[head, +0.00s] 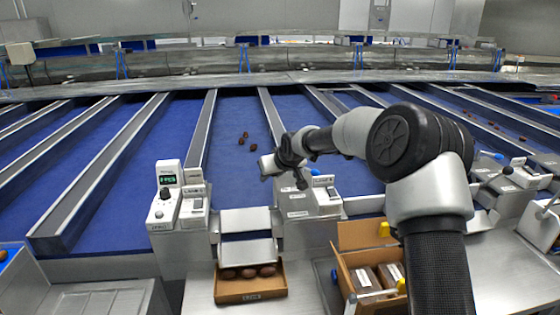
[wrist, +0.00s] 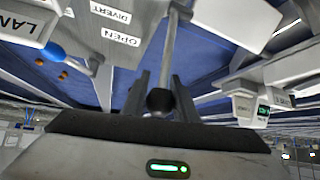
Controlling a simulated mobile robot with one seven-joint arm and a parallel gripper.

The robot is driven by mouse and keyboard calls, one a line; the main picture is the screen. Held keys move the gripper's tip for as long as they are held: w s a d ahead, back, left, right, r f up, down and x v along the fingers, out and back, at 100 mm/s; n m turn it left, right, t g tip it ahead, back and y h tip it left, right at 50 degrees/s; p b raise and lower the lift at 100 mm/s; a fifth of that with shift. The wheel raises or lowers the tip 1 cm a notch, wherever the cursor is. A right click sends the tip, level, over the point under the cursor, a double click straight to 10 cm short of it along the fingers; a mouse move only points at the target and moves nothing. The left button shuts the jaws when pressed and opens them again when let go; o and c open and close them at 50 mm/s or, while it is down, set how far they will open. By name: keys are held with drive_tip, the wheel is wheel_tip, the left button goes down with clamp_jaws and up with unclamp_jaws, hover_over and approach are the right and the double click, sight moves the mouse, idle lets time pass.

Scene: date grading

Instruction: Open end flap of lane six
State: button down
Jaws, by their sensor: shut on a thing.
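My gripper (head: 290,168) is over the front end of the lanes, at the lane post (head: 323,195) right of the metal chute. In the wrist view my gripper (wrist: 160,82) is shut on the dark knob (wrist: 160,101) of a thin metal lever (wrist: 171,50). A plate (wrist: 112,30) marked OPEN and DIVERT is beside the lever. In the head view my gripper hides the lever. Pale metal flap panels (head: 246,221) show at the chute, above a cardboard tray (head: 250,296) with several dates. The lane number is too small to read.
A control box (head: 165,195) with a green display stands left of the chute. An open carton (head: 362,236) holding packs stands to the right, beneath my arm. A few dates (head: 244,138) lie on the blue belt (head: 235,165). Metal dividers separate the lanes.

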drive_tip(key=shift+d+f+b+x, duration=0.15)
drive_tip(key=shift+b+x, duration=0.1)
drive_tip(key=shift+x, duration=0.55)
drive_tip(key=shift+d+b+x, duration=0.15)
drive_tip(key=shift+b+x, duration=0.1)
drive_tip(key=shift+x, duration=0.5)
drive_tip(key=shift+d+f+b+x, duration=0.1)
drive_tip(key=shift+d+b+x, duration=0.15)
drive_tip(key=shift+x, duration=0.55)
drive_tip(key=c, duration=1.4)
unclamp_jaws()
drive_tip(key=shift+w, duration=0.1)
drive_tip(key=shift+c, duration=0.2)
drive_tip(key=b+v, duration=0.1)
drive_tip(key=v, duration=1.6)
drive_tip(key=shift+r, duration=0.5)
